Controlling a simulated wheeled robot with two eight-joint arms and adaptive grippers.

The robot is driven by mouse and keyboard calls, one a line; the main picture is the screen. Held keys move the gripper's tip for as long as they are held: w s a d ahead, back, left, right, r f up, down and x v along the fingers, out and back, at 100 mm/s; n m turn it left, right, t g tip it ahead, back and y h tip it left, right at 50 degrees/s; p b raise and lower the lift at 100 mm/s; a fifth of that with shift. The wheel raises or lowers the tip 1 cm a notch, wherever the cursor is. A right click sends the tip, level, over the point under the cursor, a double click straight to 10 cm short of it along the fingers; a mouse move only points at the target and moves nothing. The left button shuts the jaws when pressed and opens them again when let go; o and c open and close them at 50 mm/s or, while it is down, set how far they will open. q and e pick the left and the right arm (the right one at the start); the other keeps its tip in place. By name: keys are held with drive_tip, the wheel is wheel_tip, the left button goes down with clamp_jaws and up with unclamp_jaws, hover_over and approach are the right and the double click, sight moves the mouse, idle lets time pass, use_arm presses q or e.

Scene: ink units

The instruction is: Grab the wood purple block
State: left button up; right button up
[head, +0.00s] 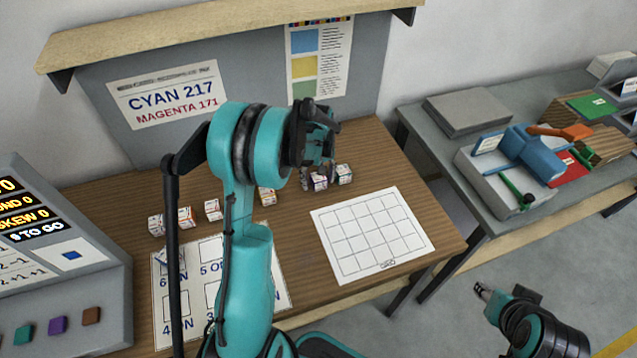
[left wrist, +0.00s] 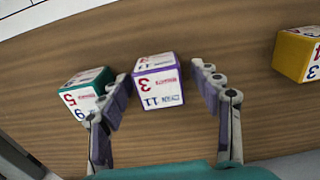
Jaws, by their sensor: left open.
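The purple block (left wrist: 157,85), white-faced with purple edges and printed figures, sits on the brown wooden table in the left wrist view. My left gripper (left wrist: 158,78) is open, with one finger on each side of this block and visible gaps to it. In the head view the purple block (head: 318,183) shows just below my left gripper (head: 318,160), partly hidden by it. My right gripper (head: 484,289) is low at the right, away from the table; its jaw opening is too small to judge.
A green-edged block (left wrist: 86,94) stands close beside the left finger. A yellow block (left wrist: 298,54) is farther right. In the head view, a white grid sheet (head: 345,267) lies on the table, and several blocks (head: 186,217) stand to the left.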

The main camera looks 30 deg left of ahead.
use_arm(q)
drive_tip(key=shift+r, duration=0.1)
drive_tip(key=c, duration=1.2)
drive_tip(key=shift+c, duration=0.2)
